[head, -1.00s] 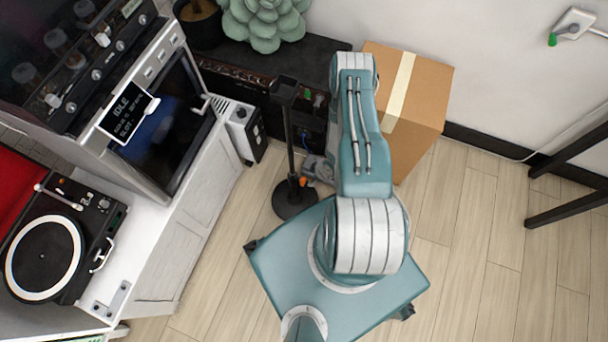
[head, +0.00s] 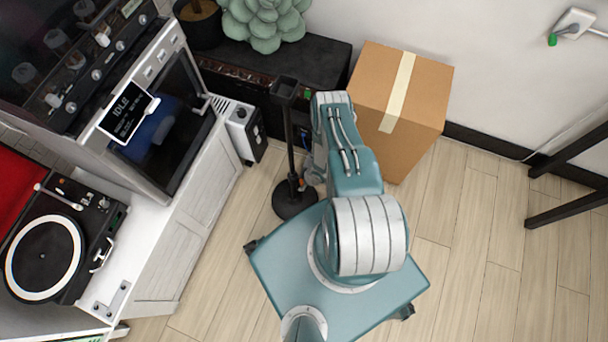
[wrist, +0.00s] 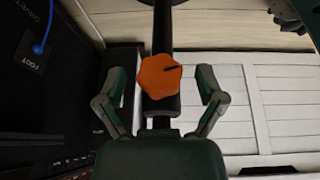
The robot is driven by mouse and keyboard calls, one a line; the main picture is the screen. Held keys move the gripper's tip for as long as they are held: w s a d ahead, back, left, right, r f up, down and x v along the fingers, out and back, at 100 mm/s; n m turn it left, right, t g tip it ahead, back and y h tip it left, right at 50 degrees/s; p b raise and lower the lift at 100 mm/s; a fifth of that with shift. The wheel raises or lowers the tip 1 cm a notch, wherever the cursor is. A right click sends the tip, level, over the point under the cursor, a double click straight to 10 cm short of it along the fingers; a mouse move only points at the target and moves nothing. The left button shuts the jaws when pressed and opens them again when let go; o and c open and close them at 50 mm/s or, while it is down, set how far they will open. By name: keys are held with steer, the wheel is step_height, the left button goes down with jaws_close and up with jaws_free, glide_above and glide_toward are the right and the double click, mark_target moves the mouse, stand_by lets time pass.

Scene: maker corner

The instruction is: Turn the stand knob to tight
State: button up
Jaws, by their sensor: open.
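The black stand (head: 290,140) has a tray-like top, a thin post and a round base (head: 296,203) on the floor. In the wrist view its orange lobed knob (wrist: 158,78) sits on the dark post (wrist: 162,30). A short dark mark on the knob points right and slightly up. My gripper (wrist: 160,72) is open, with one finger on each side of the knob and a visible gap at both sides. In the head view my arm and gripper are close beside the post, and the gripper is mostly hidden.
A cardboard box (head: 425,90) stands right of my arm. A black cabinet (head: 325,58) with a plant is behind the stand. A white cabinet (head: 190,215) is at left, with a turntable (head: 45,258) nearby. Wooden floor (head: 470,270) at right is clear.

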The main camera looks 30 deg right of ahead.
steer(key=shift+c, duration=0.3)
steer(key=c, duration=1.1)
steer(key=shift+w+d+g+y, duration=0.15)
steer(key=shift+g+y, duration=0.45)
steer(key=shift+y, duration=0.4)
steer(key=shift+m+g+y, duration=0.3)
steer(key=shift+m+y, duration=0.1)
steer(key=shift+y, duration=0.1)
steer(key=shift+w+d+g+y, duration=0.15)
steer(key=shift+g+y, duration=0.45)
steer(key=shift+y, duration=0.3)
steer(key=o, duration=1.2)
steer(key=shift+c, duration=0.2)
